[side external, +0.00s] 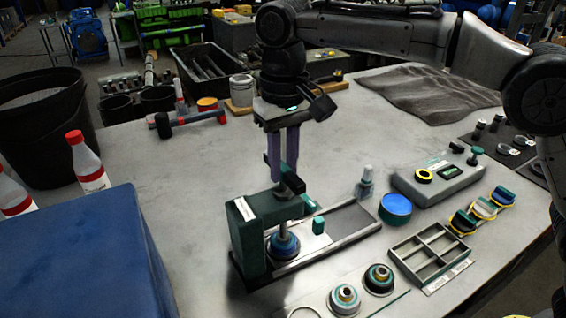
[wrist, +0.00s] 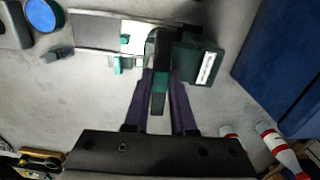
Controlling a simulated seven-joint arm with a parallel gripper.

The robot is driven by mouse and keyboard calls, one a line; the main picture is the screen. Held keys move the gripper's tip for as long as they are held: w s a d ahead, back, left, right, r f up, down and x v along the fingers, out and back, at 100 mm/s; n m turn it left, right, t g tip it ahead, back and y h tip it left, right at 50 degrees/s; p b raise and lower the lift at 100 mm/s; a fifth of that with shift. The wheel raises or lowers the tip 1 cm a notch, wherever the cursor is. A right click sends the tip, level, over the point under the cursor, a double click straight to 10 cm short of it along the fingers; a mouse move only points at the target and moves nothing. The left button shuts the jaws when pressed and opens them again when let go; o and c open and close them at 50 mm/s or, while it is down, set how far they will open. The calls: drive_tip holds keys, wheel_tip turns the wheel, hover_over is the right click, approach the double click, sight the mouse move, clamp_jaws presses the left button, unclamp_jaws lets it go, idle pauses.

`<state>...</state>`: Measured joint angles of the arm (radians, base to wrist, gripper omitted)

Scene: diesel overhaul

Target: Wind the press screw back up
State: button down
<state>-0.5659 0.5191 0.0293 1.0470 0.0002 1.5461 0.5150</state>
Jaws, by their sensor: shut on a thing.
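The dark green press (side external: 249,238) stands on the bench at the middle front, with its grey base plate running to the right. The screw's crank handle (side external: 293,181), black with a teal part, is on top; it also shows in the wrist view (wrist: 160,82). My gripper (side external: 283,173) points down from above, and its two purple fingers are shut on the handle, one on each side in the wrist view (wrist: 162,80). A blue-topped ring part (side external: 284,246) sits under the press head. The screw's thread is hidden.
A blue box (side external: 80,255) is left of the press, with red-capped bottles (side external: 86,163) behind it. A blue-topped round tin (side external: 396,208), a divided tray (side external: 430,254) and a grey control box (side external: 437,178) are right.

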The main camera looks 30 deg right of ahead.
drive_tip(key=n, duration=0.4)
drive_tip(key=shift+r, duration=0.1)
drive_tip(key=shift+n, duration=0.8)
drive_tip(key=n, duration=0.2)
drive_tip(key=shift+r+n, duration=0.1)
drive_tip(key=shift+n, duration=1.6)
